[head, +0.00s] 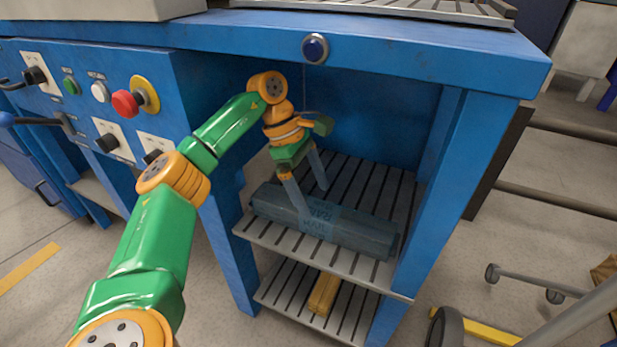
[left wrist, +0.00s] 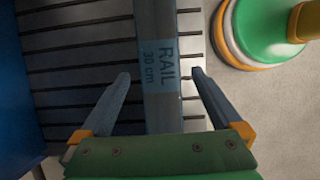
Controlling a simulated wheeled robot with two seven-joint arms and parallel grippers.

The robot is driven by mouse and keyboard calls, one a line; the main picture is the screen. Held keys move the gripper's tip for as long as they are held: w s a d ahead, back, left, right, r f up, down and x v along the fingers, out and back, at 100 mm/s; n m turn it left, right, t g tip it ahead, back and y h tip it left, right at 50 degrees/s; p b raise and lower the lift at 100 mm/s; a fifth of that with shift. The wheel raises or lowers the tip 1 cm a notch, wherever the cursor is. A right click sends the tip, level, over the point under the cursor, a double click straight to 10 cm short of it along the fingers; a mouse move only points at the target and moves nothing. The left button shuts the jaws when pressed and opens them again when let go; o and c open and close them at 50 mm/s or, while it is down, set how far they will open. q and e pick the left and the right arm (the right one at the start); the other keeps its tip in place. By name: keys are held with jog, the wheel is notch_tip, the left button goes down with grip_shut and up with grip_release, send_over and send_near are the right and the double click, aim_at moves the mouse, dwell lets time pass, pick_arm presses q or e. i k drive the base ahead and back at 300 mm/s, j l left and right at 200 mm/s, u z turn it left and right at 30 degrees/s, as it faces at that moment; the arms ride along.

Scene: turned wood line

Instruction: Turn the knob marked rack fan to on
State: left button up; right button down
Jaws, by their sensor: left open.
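Black knobs sit on pale plates on the blue panel at the left of the head view: an upper one (head: 35,75), a lower one (head: 107,142), and one partly behind my left arm (head: 152,155). Their lettering is too small to read, so I cannot tell which is the rack fan knob or how it is set. My left gripper (head: 312,198) is open, inside the blue rack, well right of the panel. In the left wrist view, its fingers (left wrist: 161,76) stand apart on either side of a dark rail marked "RAIL 30 cm" (left wrist: 162,28). My right gripper is out of view.
The rail (head: 365,236) lies on the upper slatted shelf (head: 268,236). A yellow-brown block (head: 323,293) lies on the shelf below. The panel also carries a red mushroom button (head: 125,103), a green button (head: 70,86) and a white button (head: 99,91).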

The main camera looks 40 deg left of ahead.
aim_at(108, 143)
jog(key=k, duration=1)
